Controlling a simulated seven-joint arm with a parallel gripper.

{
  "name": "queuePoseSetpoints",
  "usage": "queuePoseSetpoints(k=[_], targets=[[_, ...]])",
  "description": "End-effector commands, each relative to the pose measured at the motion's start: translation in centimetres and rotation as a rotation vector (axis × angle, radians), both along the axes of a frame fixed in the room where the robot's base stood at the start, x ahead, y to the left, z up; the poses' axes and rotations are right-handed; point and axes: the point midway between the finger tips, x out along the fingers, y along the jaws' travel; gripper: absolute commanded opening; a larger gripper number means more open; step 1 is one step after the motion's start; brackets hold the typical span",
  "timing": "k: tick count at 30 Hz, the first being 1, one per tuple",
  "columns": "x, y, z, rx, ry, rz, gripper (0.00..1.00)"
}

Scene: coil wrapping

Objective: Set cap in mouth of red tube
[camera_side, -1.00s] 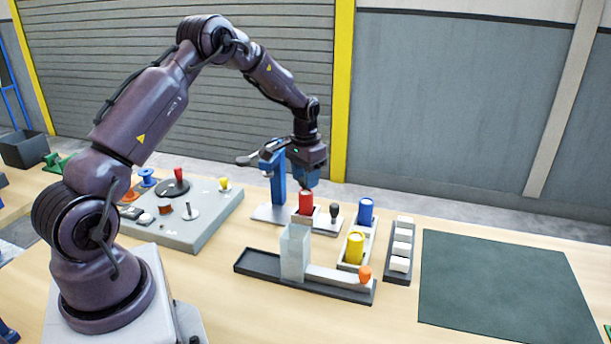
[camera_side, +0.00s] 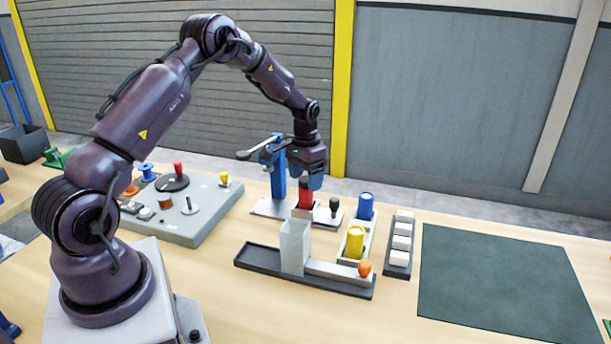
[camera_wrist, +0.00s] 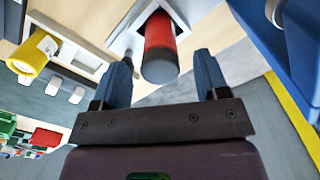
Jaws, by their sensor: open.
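The red tube (camera_side: 306,200) stands upright in a pale holder by the blue post. In the wrist view the red tube (camera_wrist: 160,35) has a dark grey round end piece (camera_wrist: 160,68) at its near end. This looks like a cap seated in the mouth, though I cannot tell how deep it sits. My gripper (camera_side: 306,183) is right above the tube, pointing down. In the wrist view my gripper (camera_wrist: 160,82) is open, with one blue finger on each side of the grey end and visible gaps between.
The blue post (camera_side: 278,165) with its lever stands close on the left of my gripper. A yellow tube (camera_side: 355,243), a blue tube (camera_side: 365,206) and a rack of white blocks (camera_side: 402,229) are at right. A green mat (camera_side: 500,285) lies clear.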

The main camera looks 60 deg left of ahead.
Motion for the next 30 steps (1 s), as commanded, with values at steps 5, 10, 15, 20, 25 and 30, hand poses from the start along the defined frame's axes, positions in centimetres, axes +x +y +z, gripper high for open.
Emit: queuePoseSetpoints(k=[5,10,15,20,25,30], targets=[[0.1,0.0,0.8,0.002,-0.003,0.0,0.68],[0.1,0.0,3.6,0.003,-0.005,0.0,0.68],[0.1,0.0,7.6,0.003,-0.005,0.0,0.68],[0.0,0.0,10.6,0.002,-0.004,0.0,0.68],[0.0,0.0,12.5,0.0,-0.001,0.0,0.68],[0.0,0.0,13.0,0.0,0.0,0.0,0.68]])
